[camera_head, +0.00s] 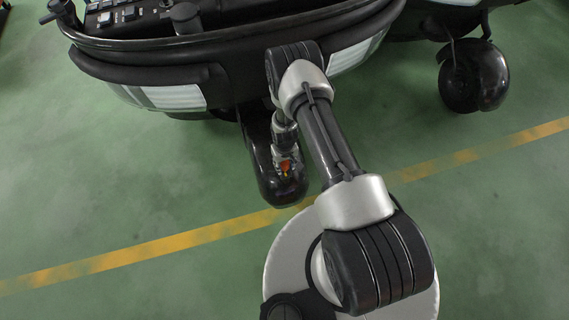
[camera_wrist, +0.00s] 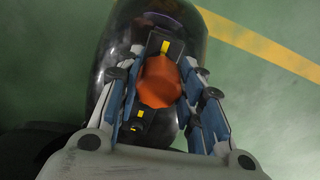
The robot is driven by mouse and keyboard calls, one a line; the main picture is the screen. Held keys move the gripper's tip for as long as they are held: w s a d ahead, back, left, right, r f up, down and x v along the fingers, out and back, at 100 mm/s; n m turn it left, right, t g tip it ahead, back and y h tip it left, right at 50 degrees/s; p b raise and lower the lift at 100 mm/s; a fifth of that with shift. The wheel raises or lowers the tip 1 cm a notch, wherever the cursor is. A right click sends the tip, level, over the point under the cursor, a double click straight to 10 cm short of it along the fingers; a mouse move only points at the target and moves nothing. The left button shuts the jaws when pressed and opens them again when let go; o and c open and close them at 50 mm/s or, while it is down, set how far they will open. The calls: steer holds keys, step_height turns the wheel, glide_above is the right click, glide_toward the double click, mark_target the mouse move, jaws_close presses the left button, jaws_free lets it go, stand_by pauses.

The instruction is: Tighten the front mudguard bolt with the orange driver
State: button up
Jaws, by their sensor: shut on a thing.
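The orange driver (camera_wrist: 160,82) is between the fingers of my gripper (camera_wrist: 162,90) in the wrist view, and the gripper is shut on it. I see the driver from its round end, so its tip and the bolt are hidden beneath it. Behind it is the glossy black front mudguard (camera_wrist: 190,25). In the head view the mudguard (camera_head: 268,185) hangs below the front of the rickshaw, and a small orange patch of the driver (camera_head: 286,166) shows over it. I cannot tell whether the driver touches the bolt.
The black rickshaw body (camera_head: 225,60) fills the top of the head view, with pale light panels. Another black wheel with a guard (camera_head: 478,78) is at the upper right. The green floor (camera_head: 90,180) with a yellow line (camera_head: 150,250) is clear.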

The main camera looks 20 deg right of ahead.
steer(key=m+b, duration=0.1)
steer(key=m, duration=0.2)
steer(key=shift+m, duration=0.3)
steer(key=m+b, duration=0.1)
steer(key=m, duration=0.2)
steer(key=shift+m, duration=0.4)
steer(key=m+b, duration=0.1)
steer(key=m, duration=0.2)
steer(key=shift+m, duration=0.4)
steer(key=shift+d+m+b, duration=0.1)
steer(key=shift+m+b, duration=0.25)
steer(key=shift+m, duration=0.85)
steer(key=shift+c, duration=0.5)
steer(key=shift+s+d+r+p, duration=0.1)
steer(key=shift+s+r+p, duration=0.05)
steer(key=shift+r+p, duration=0.85)
steer(key=shift+a+r+p, duration=0.2)
steer(key=shift+r+p, duration=1.1)
steer(key=shift+r, duration=1.25)
steer(key=shift+w+r, duration=0.1)
steer(key=shift+w, duration=0.1)
